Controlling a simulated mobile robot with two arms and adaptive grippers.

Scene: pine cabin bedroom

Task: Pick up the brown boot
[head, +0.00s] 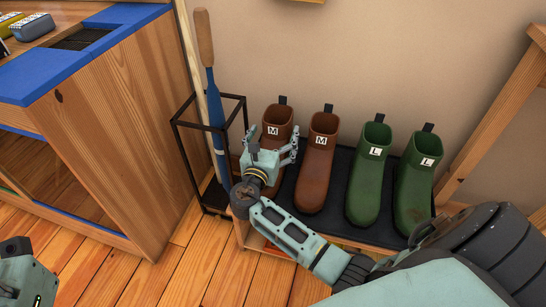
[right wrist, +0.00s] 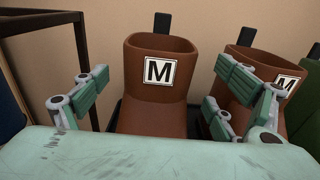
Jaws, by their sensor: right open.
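Two brown boots marked M stand upright on a dark mat on a low wooden bench. The left brown boot (head: 278,121) is partly hidden behind my right gripper (head: 273,156). The other brown boot (head: 318,160) stands just to its right. In the right wrist view, the left brown boot (right wrist: 157,90) shows between the spread fingers of my right gripper (right wrist: 150,100), beyond the palm. The right gripper is open, and I cannot tell whether a finger touches the boot. A part of my left arm shows at the lower left of the head view; its fingers do not show.
Two green boots marked L (head: 370,175) stand right of the brown ones. A black wire stand (head: 184,150) holding a blue, wooden-handled item (head: 214,110) is close left of the bench. A wooden cabinet with blue top edges (head: 120,110) stands further left.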

